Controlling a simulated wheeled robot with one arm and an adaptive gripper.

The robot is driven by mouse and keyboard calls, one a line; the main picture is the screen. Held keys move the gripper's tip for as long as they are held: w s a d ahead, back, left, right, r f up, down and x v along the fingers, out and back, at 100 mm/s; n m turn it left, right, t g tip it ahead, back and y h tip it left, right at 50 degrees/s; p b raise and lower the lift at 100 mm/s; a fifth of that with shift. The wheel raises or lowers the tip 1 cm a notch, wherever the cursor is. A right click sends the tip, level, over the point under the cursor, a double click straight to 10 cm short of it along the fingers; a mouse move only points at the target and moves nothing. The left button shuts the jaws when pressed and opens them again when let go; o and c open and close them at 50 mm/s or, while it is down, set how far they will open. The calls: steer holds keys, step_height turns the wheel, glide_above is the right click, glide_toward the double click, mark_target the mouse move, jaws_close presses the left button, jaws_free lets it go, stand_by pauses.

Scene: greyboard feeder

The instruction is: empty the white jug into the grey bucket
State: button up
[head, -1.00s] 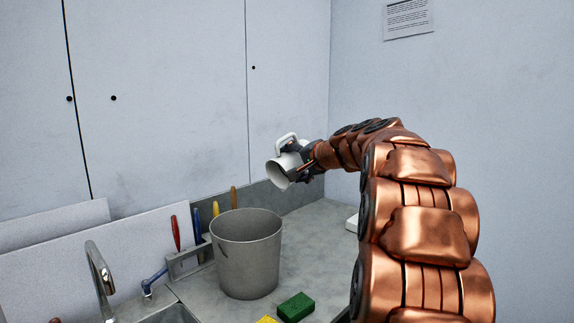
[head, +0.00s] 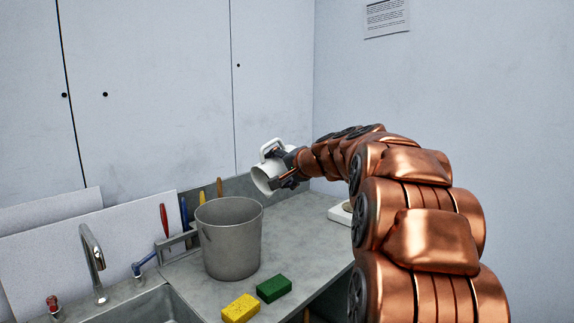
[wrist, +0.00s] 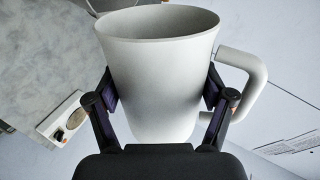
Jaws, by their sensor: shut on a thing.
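The white jug (head: 264,178) is in my gripper (head: 290,170), held in the air above and to the right of the grey bucket (head: 229,243). The jug is tilted, its mouth facing left and down, its handle on the upper side. The wrist view shows the jug (wrist: 160,80) between the two fingers of my gripper (wrist: 163,100), with the handle at the right. No stream shows from the jug's mouth, and its contents are hidden. The bucket stands upright on the grey counter, and its floor is hidden.
A green sponge (head: 274,288) and a yellow sponge (head: 240,308) lie in front of the bucket. A sink with a tap (head: 94,262) is at the left. A rack (head: 178,246) with several coloured-handled tools stands behind. A white object (head: 340,213) lies on the counter at the right.

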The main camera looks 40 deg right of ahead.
steer(key=w+a+f+m+h, duration=0.1)
steer(key=w+a+f, duration=0.1)
steer(key=a+f, duration=0.5)
steer(key=w+a+f+m+h, duration=0.1)
steer(key=a+f, duration=0.6)
steer(key=a, duration=0.6)
steer(key=w+a+f+m+h, duration=0.1)
steer(key=w+a+f, duration=0.1)
steer(key=a+f, duration=0.5)
steer(key=a, duration=0.3)
steer(key=shift+w+a, duration=0.3)
steer(key=shift+r, duration=0.25)
steer(key=shift+f+g, duration=0.2)
steer(key=shift+g, duration=0.1)
